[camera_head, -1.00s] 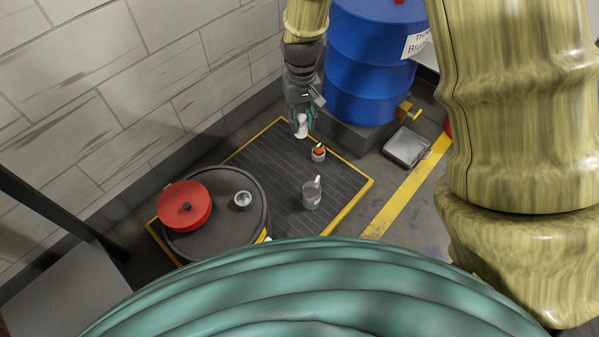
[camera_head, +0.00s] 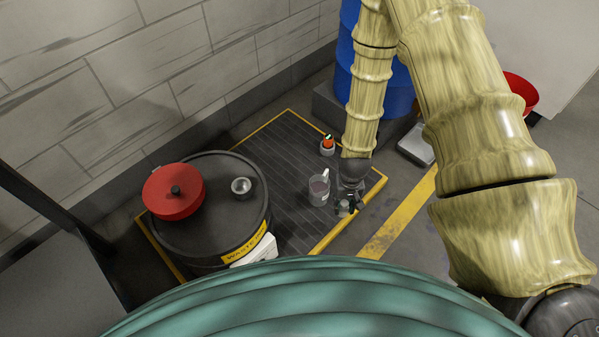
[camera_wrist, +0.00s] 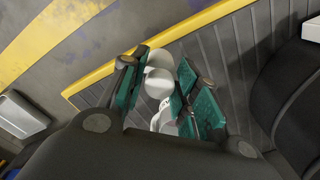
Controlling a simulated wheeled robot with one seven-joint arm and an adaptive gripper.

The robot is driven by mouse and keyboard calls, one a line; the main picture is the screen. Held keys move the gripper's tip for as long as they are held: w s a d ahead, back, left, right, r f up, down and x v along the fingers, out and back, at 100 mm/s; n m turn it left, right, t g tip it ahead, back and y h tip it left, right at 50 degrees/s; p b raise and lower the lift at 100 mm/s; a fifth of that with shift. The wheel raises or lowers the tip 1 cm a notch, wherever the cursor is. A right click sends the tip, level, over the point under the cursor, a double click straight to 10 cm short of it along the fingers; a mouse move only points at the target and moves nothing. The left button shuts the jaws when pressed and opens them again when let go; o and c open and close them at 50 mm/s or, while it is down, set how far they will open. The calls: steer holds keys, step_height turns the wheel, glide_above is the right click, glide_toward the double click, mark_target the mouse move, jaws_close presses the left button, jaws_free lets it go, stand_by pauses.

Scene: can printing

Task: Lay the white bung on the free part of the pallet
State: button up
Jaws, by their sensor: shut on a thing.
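My gripper (camera_head: 345,208) is low over the front right part of the pallet (camera_head: 292,219), a dark ribbed platform with a yellow border. It is shut on the white bung (camera_wrist: 158,82), which shows between the teal finger pads in the wrist view as a pale, rounded, two-part piece. In the head view the bung (camera_head: 343,211) is small and partly covered by the fingers. I cannot tell whether it touches the pallet. A grey jug (camera_head: 319,190) stands on the pallet just left of my gripper.
A small pot with an orange top (camera_head: 327,147) stands farther back on the pallet. A blue drum (camera_head: 398,93) and a metal tray (camera_head: 414,147) lie beyond the right edge.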

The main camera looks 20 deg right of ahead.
mark_target(347, 210)
steer(key=f, duration=0.1)
steer(key=s+f, duration=0.1)
steer(key=shift+s+d+f, duration=0.15)
steer(key=shift+d+f, duration=0.15)
steer(key=shift+d, duration=0.1)
steer(key=shift+d+f+b, duration=0.15)
steer(key=shift+f+b, duration=0.05)
steer(key=shift+b, duration=0.2)
steer(key=w+d+f+b, duration=0.1)
steer(key=w+b, duration=0.2)
steer(key=w, duration=0.2)
steer(key=w+d+f+b, duration=0.1)
steer(key=w+f+b, duration=0.1)
steer(key=w, duration=0.3)
steer(key=w+d+f+b, duration=0.2)
steer(key=w+b, duration=0.2)
steer(key=w, duration=0.1)
steer(key=shift+w, duration=0.1)
steer(key=shift+r, duration=0.1)
steer(key=o, duration=1)
